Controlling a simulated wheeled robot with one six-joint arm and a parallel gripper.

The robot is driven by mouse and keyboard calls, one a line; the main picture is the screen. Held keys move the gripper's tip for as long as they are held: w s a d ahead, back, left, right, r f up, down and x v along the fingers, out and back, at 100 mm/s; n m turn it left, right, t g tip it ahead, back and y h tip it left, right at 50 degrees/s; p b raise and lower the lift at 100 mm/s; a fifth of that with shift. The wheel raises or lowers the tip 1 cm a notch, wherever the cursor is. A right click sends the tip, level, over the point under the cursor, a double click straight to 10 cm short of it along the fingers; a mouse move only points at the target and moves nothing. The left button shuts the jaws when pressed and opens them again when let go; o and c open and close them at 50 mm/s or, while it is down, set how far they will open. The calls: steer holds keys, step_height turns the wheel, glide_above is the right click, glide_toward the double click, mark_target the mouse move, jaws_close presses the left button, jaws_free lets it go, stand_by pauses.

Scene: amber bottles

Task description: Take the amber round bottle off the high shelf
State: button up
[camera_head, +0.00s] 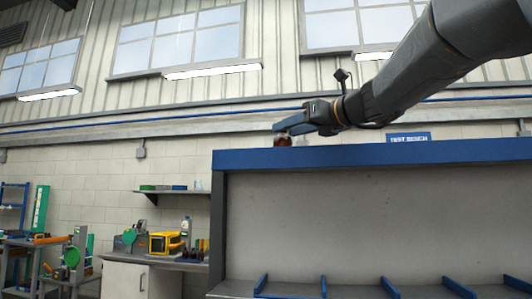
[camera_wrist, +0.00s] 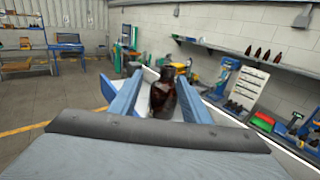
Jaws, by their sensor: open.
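The amber round bottle (camera_wrist: 162,98) is dark brown and stands between the two blue fingers of my gripper (camera_wrist: 159,78) in the wrist view. In the head view only a small brown part of the bottle (camera_head: 283,140) shows above the blue top edge of the high shelf (camera_head: 350,156). My gripper (camera_head: 286,128) is there at the left part of that edge, level with the bottle's top. The fingers are apart, one on each side of the bottle. I cannot tell whether either finger touches it. The bottle's base is hidden.
A wall shelf (camera_head: 172,191) and a workbench (camera_head: 165,258) stand at the back left. In the wrist view several dark bottles (camera_wrist: 267,55) stand on a wall shelf at the right. Open floor (camera_wrist: 60,100) lies at the left.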

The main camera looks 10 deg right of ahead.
mark_target(284, 135)
steer(key=shift+w, duration=0.55)
steer(key=shift+p+x, duration=0.45)
steer(key=shift+x, duration=0.75)
steer(key=x, duration=0.1)
steer(key=p+x, duration=0.1)
steer(key=x, duration=0.1)
steer(key=p+x, duration=0.1)
steer(key=shift+w+d+r, duration=0.1)
steer(key=shift+w+d, duration=0.1)
steer(key=shift+w, duration=0.1)
steer(key=shift+w+a, duration=0.2)
steer(key=shift+w, duration=0.25)
jaws_close()
